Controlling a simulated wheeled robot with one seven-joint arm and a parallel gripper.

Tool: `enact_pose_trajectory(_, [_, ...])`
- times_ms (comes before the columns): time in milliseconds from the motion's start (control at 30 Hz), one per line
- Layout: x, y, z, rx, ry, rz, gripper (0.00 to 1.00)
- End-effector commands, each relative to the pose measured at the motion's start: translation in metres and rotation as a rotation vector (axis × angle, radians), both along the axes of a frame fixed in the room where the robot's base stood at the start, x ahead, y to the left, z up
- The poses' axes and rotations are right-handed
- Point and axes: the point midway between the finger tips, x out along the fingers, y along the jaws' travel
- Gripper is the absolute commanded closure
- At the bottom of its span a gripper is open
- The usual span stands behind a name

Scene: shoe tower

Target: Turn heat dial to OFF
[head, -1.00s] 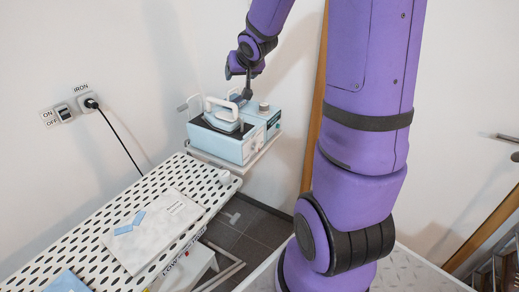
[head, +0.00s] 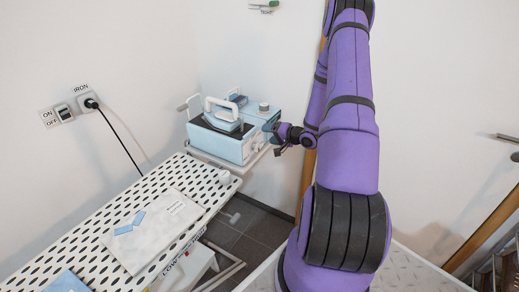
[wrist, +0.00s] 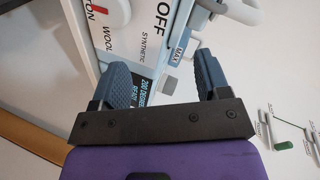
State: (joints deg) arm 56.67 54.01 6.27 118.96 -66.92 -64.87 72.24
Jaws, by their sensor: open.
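The heat dial (wrist: 112,12) is grey and partly cut off at the top left of the wrist view. A red mark on it lies near letters ending in "ON". The labels WOOL, SYNTHETIC and OFF run along the white panel beside it. The light-blue iron station (head: 232,148) stands on a shelf in the head view. My gripper (head: 277,140) is just right of the station's side. In the wrist view my gripper (wrist: 163,68) is open and empty. Its fingers are apart from the dial, and a "200 DEGREES" display shows between them.
The iron (head: 222,118) rests on top of the station. A perforated board (head: 95,222) with a folded light cloth (head: 150,230) lies in front. An IRON plug (head: 90,102) and an ON/OFF switch (head: 63,113) are on the left wall.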

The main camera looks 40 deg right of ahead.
Motion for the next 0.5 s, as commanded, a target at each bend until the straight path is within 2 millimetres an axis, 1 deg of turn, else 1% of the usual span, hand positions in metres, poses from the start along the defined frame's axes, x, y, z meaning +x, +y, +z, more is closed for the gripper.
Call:
enact_pose_trajectory(33, [-0.011,-0.002,-0.018,0.07,-0.024,-0.006,0.31])
enact_pose_trajectory(100, [-0.024,-0.003,-0.034,0.162,-0.064,-0.008,0.31])
enact_pose_trajectory(200, [-0.04,-0.002,-0.053,0.279,-0.118,-0.009,0.31])
enact_pose_trajectory(300, [-0.054,-0.001,-0.067,0.369,-0.161,-0.009,0.31])
enact_pose_trajectory(400, [-0.063,0.0,-0.074,0.425,-0.19,-0.008,0.31])
enact_pose_trajectory(500, [-0.065,0.001,-0.077,0.45,-0.202,-0.006,0.31])
